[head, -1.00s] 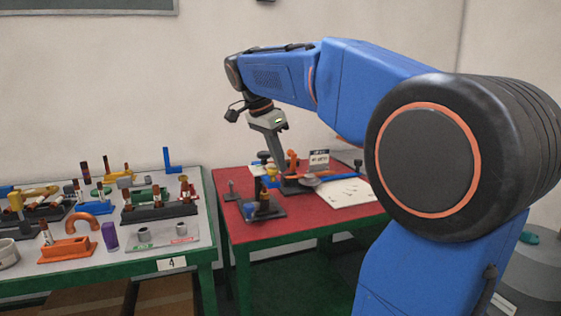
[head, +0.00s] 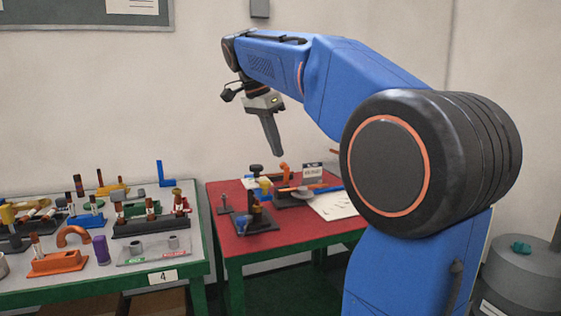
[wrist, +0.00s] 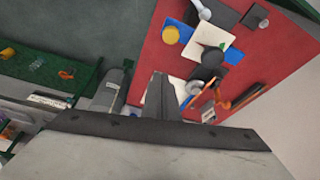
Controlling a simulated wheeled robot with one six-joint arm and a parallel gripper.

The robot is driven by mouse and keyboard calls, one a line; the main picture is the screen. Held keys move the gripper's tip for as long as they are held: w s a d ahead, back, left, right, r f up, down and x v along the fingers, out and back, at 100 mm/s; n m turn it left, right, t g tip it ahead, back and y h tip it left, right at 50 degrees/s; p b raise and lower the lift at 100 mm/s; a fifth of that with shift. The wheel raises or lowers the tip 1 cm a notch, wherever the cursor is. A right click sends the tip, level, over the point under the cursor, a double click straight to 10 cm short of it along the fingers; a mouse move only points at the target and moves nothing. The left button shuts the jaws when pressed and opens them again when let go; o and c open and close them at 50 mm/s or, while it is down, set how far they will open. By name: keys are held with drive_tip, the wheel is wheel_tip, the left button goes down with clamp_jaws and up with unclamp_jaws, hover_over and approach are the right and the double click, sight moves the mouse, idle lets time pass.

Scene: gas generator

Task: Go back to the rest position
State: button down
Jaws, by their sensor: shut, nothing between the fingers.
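My gripper (head: 276,151) hangs from my raised arm above the red table (head: 285,234) in the head view. Its fingers are together and hold nothing, with a clear gap down to the items below. In the wrist view the closed fingers (wrist: 160,95) point toward the red table (wrist: 150,45). On that table in the head view stand a dark stand (head: 256,216), an orange part (head: 284,169) and a white sheet (head: 335,205).
A green-edged table (head: 118,282) marked 4 at the left carries several coloured parts, among them an orange arch (head: 73,234) and a purple cylinder (head: 101,250). A grey cylindrical container (head: 515,275) stands at the right. The air around my gripper is free.

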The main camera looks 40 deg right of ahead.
drive_tip(key=shift+v, duration=1.05)
drive_tip(key=s+a+f+n+t+y, duration=0.1)
drive_tip(key=s+a+f+n, duration=0.3)
drive_tip(key=f, duration=0.7)
drive_tip(key=s+a+f+n+t+y, duration=0.1)
drive_tip(key=s+a+f+n+t, duration=0.1)
drive_tip(key=s+a+f+n, duration=0.3)
drive_tip(key=s+a+f+n+t+y, duration=0.2)
drive_tip(key=s+a+f+n, duration=0.3)
drive_tip(key=s+f+n, duration=0.4)
drive_tip(key=s+f, duration=0.4)
drive_tip(key=f, duration=0.5)
drive_tip(key=shift+s+a+f, duration=0.15)
drive_tip(key=shift+a+f, duration=0.1)
drive_tip(key=shift+f, duration=0.1)
